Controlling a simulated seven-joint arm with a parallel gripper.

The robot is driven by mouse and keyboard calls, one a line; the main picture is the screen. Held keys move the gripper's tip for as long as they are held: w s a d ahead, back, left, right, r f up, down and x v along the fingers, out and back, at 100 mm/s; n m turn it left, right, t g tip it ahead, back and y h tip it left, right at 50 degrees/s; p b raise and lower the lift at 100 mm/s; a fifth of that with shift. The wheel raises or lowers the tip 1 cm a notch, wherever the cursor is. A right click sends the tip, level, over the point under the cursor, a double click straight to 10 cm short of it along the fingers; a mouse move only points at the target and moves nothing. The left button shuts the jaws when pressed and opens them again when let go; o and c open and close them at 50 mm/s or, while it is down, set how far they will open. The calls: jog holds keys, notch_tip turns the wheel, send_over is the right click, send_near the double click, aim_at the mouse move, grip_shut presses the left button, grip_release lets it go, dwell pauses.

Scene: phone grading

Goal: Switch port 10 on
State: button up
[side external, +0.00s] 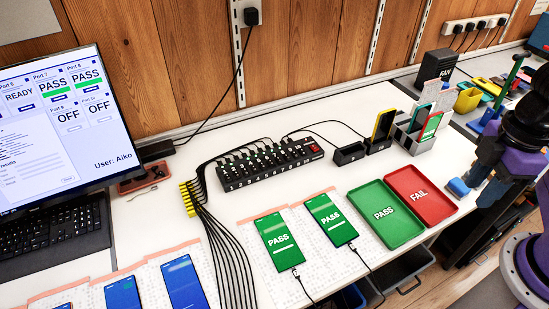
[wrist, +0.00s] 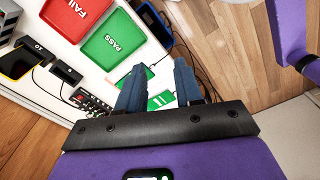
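The black multi-port hub (side external: 262,172) lies on the white bench, with a row of cables along it, numbered ports and a red part at its right end. Its individual switch positions are too small to read. In the wrist view the hub (wrist: 92,101) shows only partly, left of my fingers. The monitor (side external: 60,130) reads OFF for Port 9 and Port 10. My gripper (wrist: 160,78) has two dark blue fingers apart with nothing between them. It is away from the hub; in the side view my arm is at the right edge.
Green PASS tray (side external: 384,231) and red FAIL tray (side external: 410,182) lie right of the hub. Two phones showing PASS (side external: 280,250) (side external: 325,208) lie on mats in front. Black cables fan from a yellow clip (side external: 188,199). Small black stands (side external: 349,154) and a phone rack (side external: 408,140) stand behind.

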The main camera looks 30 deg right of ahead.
grip_shut()
dwell(1.5)
